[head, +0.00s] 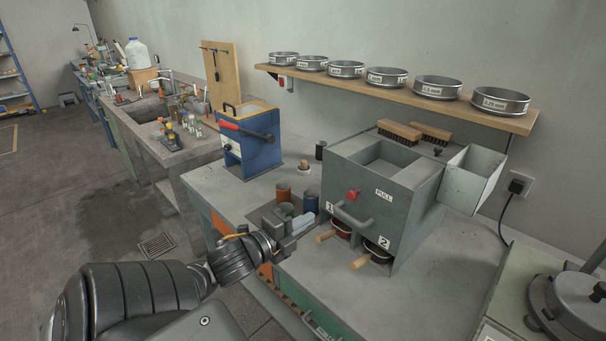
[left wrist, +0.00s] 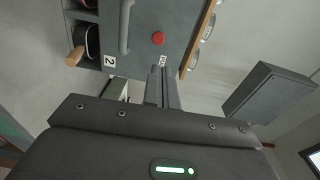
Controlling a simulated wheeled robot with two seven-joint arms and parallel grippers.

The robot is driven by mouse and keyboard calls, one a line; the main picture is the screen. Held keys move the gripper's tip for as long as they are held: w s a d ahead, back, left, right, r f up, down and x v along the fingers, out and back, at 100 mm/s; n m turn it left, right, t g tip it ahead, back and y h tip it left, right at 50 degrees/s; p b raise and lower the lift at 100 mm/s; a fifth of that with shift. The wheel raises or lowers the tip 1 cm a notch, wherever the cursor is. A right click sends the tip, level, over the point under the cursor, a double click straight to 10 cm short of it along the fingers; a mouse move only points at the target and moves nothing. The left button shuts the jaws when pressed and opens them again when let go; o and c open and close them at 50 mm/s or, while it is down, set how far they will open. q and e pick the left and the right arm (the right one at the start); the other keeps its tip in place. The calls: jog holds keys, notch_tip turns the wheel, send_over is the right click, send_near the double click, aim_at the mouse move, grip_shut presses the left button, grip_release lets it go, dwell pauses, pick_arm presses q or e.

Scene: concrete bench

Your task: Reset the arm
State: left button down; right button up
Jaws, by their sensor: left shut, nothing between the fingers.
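My left arm comes in from the lower left in the head view. My left gripper (head: 303,223) is shut and empty, above the bench edge just left of the grey box machine (head: 375,195). In the left wrist view the closed fingers (left wrist: 162,85) point toward the machine's face with its red button (left wrist: 158,39) and handle (left wrist: 125,28). They look apart from it, though the gap is hard to judge. My right gripper is in neither view.
The machine has a pull handle (head: 352,219) and wooden-handled pans (head: 376,252) in slots 1 and 2. A blue press (head: 250,140) stands behind. Several sieves line a wall shelf (head: 395,93). The bench front (head: 340,285) is clear.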

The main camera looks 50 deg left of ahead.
pick_arm(q)
jog(key=shift+f, duration=0.1)
dwell(0.3)
jog(key=s+d+f+n+g, duration=0.2)
jog(key=f+n+g, duration=0.1)
jog(key=f, duration=0.3)
jog(key=s+d+f+n+g+y, duration=0.1)
jog(key=s+d+f+n+g, duration=0.1)
jog(key=s+f+n, duration=0.3)
jog(key=d+f+n+g, duration=0.2)
jog(key=f+g, duration=0.1)
jog(key=f, duration=0.4)
jog(key=s+d+f+n+g+h, duration=0.2)
jog(key=s+d+f+n+g, duration=0.45)
jog(key=s+d, duration=0.45)
notch_tip(320, 180, down, 26)
jog(key=s+a+f+m+g, duration=0.1)
jog(key=s+a+f+g, duration=0.1)
jog(key=s+f, duration=1.4)
jog(key=shift+a+f+y, duration=0.25)
jog(key=shift+a+y, duration=0.05)
jog(key=shift+a, duration=0.1)
